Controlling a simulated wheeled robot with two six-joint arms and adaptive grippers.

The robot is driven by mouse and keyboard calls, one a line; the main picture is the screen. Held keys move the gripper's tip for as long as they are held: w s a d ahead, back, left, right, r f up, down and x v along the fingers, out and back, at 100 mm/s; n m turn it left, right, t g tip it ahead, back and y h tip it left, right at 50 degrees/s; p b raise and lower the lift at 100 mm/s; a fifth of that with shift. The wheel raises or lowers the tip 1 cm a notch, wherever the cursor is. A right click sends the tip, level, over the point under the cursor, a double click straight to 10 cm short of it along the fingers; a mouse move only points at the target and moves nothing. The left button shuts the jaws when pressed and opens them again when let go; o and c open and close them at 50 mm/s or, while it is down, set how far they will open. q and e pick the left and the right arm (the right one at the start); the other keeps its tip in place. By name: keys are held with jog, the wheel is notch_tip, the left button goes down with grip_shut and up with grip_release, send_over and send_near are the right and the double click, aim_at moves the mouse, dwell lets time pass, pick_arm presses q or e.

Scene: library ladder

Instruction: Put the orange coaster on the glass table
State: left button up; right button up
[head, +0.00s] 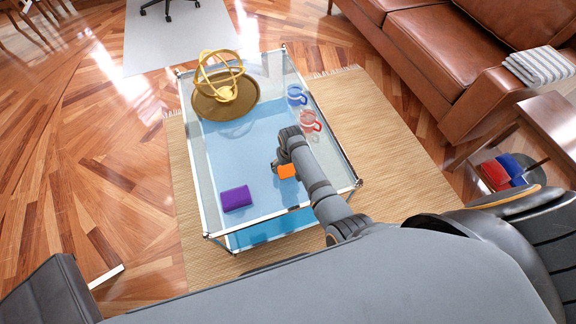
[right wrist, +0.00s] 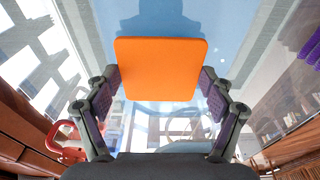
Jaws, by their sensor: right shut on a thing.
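The orange coaster (head: 287,171) is a flat square with rounded corners. My right gripper (head: 279,165) is shut on it, over the glass table (head: 220,155). In the right wrist view the coaster (right wrist: 160,68) sits between the two fingers of the right gripper (right wrist: 160,85), its flat face toward the camera. The table has a clear top with a pale metal frame and a blue lower level. I cannot tell whether the coaster touches the glass. My left gripper is not in view.
A purple block (head: 236,198) lies left of the coaster on the table. A red mug (head: 309,122) and a blue mug (head: 296,95) stand near the right edge. A golden armillary on a round brown tray (head: 222,105) fills the far end. The table's middle is clear.

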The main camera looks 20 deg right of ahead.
aim_at(290, 171)
jog(key=shift+f, duration=0.25)
jog(key=shift+f, duration=0.15)
jog(key=o, duration=1)
jog(key=shift+o, duration=0.2)
jog(key=shift+r+p, duration=0.4)
jog(key=shift+r, duration=0.1)
notch_tip(290, 171, up, 11)
jog(key=s+p, duration=0.1)
jog(key=p, duration=1.3)
jog(key=shift+s+r, duration=0.2)
jog(key=shift+s, duration=0.15)
